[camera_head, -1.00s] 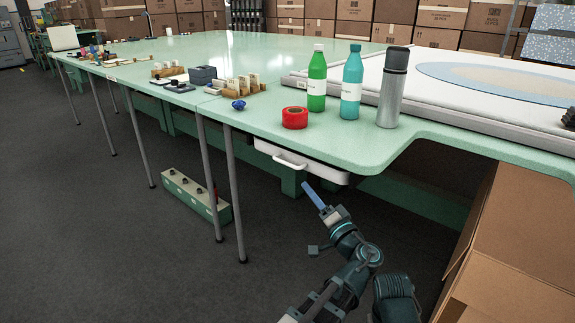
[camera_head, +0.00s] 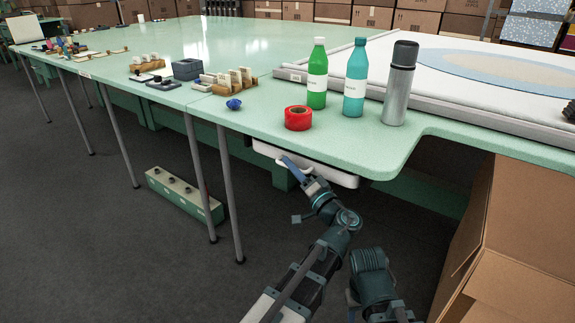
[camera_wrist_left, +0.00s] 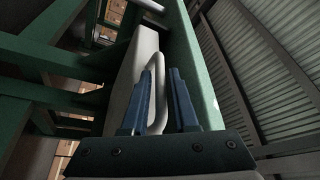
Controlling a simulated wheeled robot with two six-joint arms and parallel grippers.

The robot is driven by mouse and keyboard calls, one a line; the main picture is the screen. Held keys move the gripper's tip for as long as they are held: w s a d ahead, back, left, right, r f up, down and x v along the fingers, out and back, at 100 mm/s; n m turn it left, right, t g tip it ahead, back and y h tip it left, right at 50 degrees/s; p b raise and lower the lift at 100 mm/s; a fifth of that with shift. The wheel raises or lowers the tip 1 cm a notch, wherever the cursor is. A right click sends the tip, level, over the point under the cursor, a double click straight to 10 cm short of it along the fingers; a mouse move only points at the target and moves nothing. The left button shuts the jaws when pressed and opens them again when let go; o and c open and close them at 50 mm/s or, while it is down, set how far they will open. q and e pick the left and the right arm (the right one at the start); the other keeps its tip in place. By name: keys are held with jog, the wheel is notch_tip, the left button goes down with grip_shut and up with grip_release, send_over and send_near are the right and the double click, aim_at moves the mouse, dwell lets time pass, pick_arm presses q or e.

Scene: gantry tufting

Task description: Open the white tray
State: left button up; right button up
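The white tray (camera_head: 335,177) hangs under the front edge of the green table, below the red tape roll, and looks pushed in. Its looped handle (camera_wrist_left: 158,75) shows in the left wrist view. My left gripper (camera_head: 290,165) is at the tray's front in the head view, partly covering it and the handle. In the left wrist view my blue fingers (camera_wrist_left: 158,100) stand either side of the handle, with a gap between them, so the gripper looks open around it. My right gripper is not in view.
A red tape roll (camera_head: 298,118), a green bottle (camera_head: 317,85), a teal bottle (camera_head: 354,88) and a grey flask (camera_head: 398,90) stand on the table (camera_head: 270,140) above. Table legs and a low green box (camera_head: 183,195) are to the left. A cardboard box (camera_head: 500,260) stands right.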

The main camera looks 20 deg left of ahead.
pick_arm(q)
jog(key=shift+c, duration=0.2)
grip_shut()
dwell(1.1)
